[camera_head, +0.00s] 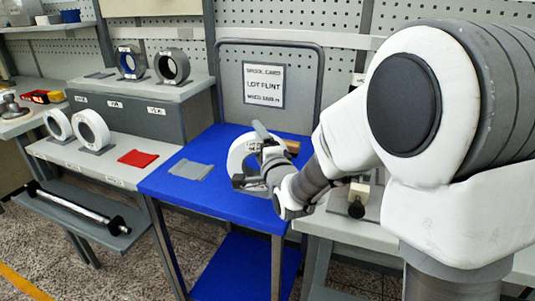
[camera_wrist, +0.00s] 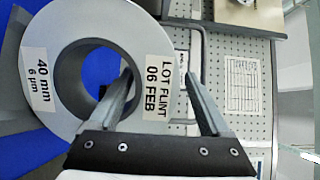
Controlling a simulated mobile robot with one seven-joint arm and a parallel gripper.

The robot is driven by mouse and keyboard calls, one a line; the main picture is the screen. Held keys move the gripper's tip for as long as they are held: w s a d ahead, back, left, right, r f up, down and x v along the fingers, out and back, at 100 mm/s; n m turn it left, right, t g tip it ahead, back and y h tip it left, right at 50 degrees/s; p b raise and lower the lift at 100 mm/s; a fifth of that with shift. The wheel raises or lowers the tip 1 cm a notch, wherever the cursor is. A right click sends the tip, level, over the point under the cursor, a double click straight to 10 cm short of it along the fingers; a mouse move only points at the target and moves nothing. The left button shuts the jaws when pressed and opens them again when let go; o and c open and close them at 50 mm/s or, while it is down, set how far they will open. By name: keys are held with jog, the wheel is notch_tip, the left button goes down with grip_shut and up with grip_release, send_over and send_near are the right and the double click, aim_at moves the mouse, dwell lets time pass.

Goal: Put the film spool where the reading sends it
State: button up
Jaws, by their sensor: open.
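The film spool (camera_head: 237,153) is a pale ring standing on the blue table, partly hidden by my gripper. In the wrist view the spool (camera_wrist: 86,24) fills the left side; its labels read "40 mm 6 µm" and "LOT FLINT 06 FEB". My gripper (camera_wrist: 158,74) is open, with one finger over the bore and the other beyond the outer rim. I cannot tell whether either finger touches. It also shows at the spool in the head view (camera_head: 258,160).
A grey stepped rack (camera_head: 140,115) at left has labelled places; two spools stand on its upper level, two on the lower. A bar (camera_head: 75,208) rests on the low shelf. The blue table's front is clear.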

jog(key=s+d+n+g+h, duration=0.1)
jog(key=s+d+n, duration=0.1)
jog(key=s+d, duration=0.2)
jog(key=s+d+n+g+h, duration=0.2)
jog(key=s+d, duration=0.1)
jog(key=s, duration=0.3)
jog(key=s+d+n+g+h+p, duration=0.1)
jog(key=s+d+n+g, duration=0.1)
jog(key=s+d+n, duration=0.1)
jog(key=shift+s+d+r, duration=0.15)
jog(key=shift+s+d, duration=0.65)
jog(key=shift+s, duration=0.2)
jog(key=s+d+n+g+h, duration=0.1)
jog(key=s+d+n+g, duration=0.1)
jog(key=s, duration=0.7)
jog(key=s+d+n+g, duration=0.3)
jog(key=s+n+g, duration=0.1)
jog(key=s, duration=0.5)
jog(key=shift+d+f+n+h, duration=0.25)
jog(key=shift+n+h, duration=0.15)
jog(key=shift+n, duration=0.2)
jog(key=shift+r, duration=0.15)
notch_tip(320, 180, up, 23)
jog(key=p, duration=2.3)
